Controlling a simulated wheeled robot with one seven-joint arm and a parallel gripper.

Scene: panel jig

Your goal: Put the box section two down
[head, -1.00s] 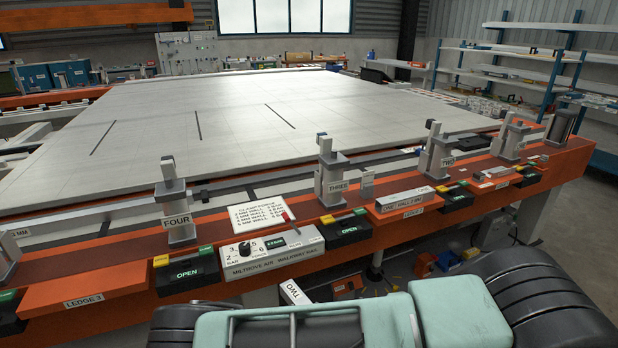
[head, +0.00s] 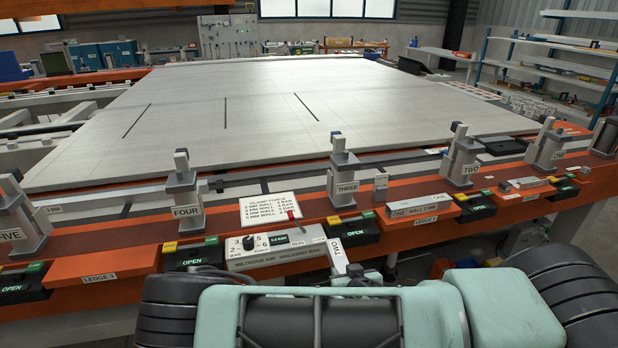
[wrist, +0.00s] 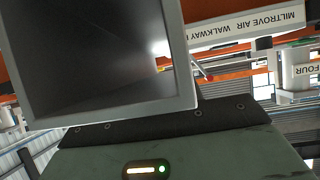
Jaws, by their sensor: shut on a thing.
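Box section two (head: 338,256) is a pale square tube with its "TWO" label showing in the head view. It sticks up in front of the orange bench, by the right end of the control panel. In the wrist view the box section (wrist: 188,50) fills the upper left, its hollow dark end facing the camera. My gripper (wrist: 155,122) is shut on it; a dark jaw edge lies along the tube's lower side, and the fingertips are largely hidden. Box section one (head: 425,204), marked "ONE WALL 2 MM", lies on ledge 2 (head: 425,222). Ledge 3 (head: 100,270) looks bare.
Upright clamps, including four (head: 184,195), three (head: 342,180) and two (head: 462,165), line the bench behind the ledges. The control panel (head: 275,250) has a knob and a red lever. Black units marked "OPEN" (head: 195,256) sit along the front edge. A large pale panel (head: 230,115) lies behind.

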